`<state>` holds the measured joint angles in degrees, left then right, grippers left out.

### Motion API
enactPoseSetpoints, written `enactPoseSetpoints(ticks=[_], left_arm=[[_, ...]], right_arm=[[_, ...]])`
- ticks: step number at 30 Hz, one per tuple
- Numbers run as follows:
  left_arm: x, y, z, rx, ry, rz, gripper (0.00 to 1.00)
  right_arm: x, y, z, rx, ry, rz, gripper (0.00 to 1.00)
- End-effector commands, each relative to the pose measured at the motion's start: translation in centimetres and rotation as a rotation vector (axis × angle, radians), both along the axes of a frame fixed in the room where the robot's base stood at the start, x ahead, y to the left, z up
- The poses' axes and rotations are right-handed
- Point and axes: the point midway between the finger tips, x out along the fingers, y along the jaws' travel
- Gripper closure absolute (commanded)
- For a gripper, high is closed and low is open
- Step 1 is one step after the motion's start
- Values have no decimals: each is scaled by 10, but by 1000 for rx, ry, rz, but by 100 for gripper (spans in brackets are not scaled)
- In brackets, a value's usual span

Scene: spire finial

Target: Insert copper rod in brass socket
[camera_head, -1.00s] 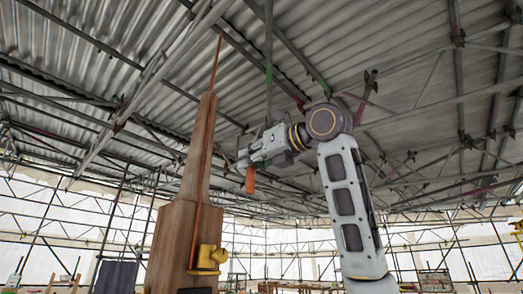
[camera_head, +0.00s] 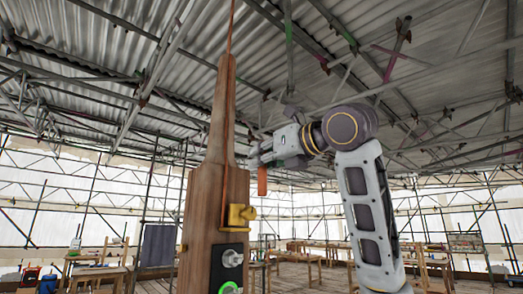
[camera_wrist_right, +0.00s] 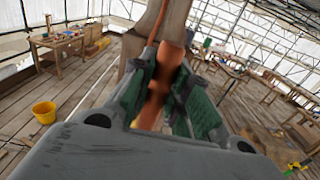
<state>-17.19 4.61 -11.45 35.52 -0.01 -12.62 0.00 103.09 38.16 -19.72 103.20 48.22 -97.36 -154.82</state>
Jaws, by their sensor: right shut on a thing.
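The copper rod (camera_head: 262,180) shows as a short orange-brown piece hanging below my right gripper (camera_head: 262,161) in the head view. In the right wrist view the copper rod (camera_wrist_right: 160,85) is between the green-padded fingers of my right gripper (camera_wrist_right: 160,105), shut on it. The brass socket (camera_head: 241,216) is a yellow block on the face of the wooden spire (camera_head: 205,215). The gripper and rod are above and to the right of the socket in the head view, apart from it. My left gripper is out of view.
A thin copper line (camera_head: 228,110) runs down the spire to the socket. Below the socket is a dark panel with a silver knob (camera_head: 231,258) and a green-lit ring (camera_head: 229,288). Work tables stand behind, and a yellow bucket (camera_wrist_right: 44,112) is on the plank floor.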

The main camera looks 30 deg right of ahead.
Motion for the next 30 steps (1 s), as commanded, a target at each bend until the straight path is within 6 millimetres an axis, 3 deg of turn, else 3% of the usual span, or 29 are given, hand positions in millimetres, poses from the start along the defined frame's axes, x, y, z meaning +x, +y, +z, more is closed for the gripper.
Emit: enactPoseSetpoints(ticks=[22,30], left_arm=[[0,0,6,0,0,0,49],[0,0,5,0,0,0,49]], right_arm=[[-1,0,2,-1,-3,0,100],[10,2,1,0,-1,1,100]])
